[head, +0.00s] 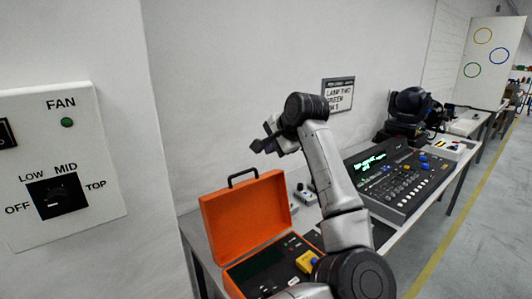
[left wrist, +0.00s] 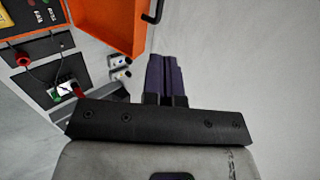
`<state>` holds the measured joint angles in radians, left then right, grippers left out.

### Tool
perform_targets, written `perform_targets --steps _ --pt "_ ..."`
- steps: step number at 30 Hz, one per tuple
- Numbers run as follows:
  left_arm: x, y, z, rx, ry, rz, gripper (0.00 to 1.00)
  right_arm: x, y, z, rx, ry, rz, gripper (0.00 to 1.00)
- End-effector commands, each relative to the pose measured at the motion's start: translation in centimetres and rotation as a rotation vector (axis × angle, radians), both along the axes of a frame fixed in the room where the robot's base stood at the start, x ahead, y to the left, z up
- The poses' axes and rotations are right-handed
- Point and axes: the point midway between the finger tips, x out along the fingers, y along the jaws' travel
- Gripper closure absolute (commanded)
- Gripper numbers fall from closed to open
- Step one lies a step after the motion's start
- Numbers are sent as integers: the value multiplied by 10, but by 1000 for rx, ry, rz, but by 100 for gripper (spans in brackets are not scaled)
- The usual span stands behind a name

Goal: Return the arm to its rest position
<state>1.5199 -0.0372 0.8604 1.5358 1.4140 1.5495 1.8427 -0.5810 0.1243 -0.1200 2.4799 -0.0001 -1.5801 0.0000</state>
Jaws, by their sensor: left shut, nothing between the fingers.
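My left gripper (head: 262,144) is raised above the table, in front of the white wall and above the open orange case. It is shut and empty. In the left wrist view its two dark fingers (left wrist: 166,77) lie together, with nothing between them. My left arm is bent and covers part of the table in the head view. My right gripper is not in view.
An orange case (head: 240,215) with its lid up stands on the table below the gripper. A lighting console (head: 405,175) and a black moving-head lamp (head: 408,108) stand farther right. A fan switch panel (head: 62,165) is on the near left wall. A sign (head: 339,95) hangs behind.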

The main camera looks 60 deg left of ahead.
Motion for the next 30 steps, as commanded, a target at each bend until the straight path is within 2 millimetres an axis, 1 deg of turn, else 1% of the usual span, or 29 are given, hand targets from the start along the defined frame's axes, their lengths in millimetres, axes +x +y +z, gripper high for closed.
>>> perform_targets --steps 1,6,14,17,20,23,26,29,30 --pt "1 -3 4 0 0 -1 100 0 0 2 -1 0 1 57" --pt "2 -8 9 0 0 -1 100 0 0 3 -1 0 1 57" --pt "2 -8 10 -1 3 -3 100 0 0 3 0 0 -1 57" --pt "2 -8 10 -8 32 -35 100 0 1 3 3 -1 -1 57" --pt "3 -4 13 8 108 -119 100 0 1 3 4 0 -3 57" --pt "5 13 32 135 248 -248 100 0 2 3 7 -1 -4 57" --pt "5 30 62 303 447 -339 100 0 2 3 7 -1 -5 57" --pt "1 41 97 474 687 -386 100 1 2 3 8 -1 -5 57" --pt "-3 43 113 539 791 -389 100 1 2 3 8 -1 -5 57"
